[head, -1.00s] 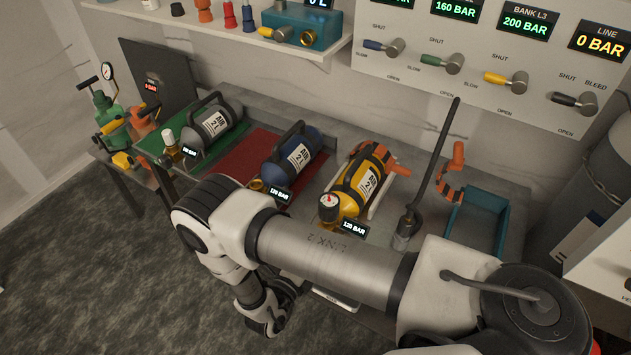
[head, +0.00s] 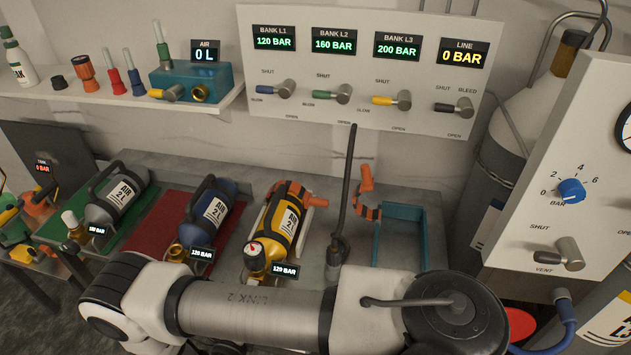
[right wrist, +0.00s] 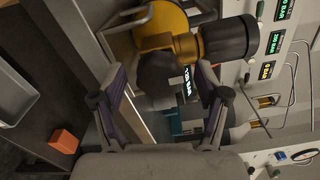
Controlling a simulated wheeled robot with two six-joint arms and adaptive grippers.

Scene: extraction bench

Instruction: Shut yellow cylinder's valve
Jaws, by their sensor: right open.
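The yellow cylinder (head: 283,222) lies on the bench in the head view, with black bands and an "AIR 2 L" label. At its near end are a brass valve (head: 256,263), a small white gauge and a "120 BAR" tag (head: 284,270). In the right wrist view, the yellow cylinder (right wrist: 168,20) shows at the top, with brass fittings and a dark round part (right wrist: 160,74) below. My right gripper (right wrist: 161,72) is open, its two fingers either side of that dark part. Contact cannot be told. My right arm hides the gripper in the head view. My left gripper is out of view.
Blue (head: 208,212) and grey (head: 117,197) cylinders lie on the left. A lever panel (head: 365,90) hangs above. An orange cube (right wrist: 64,141) shows in the right wrist view.

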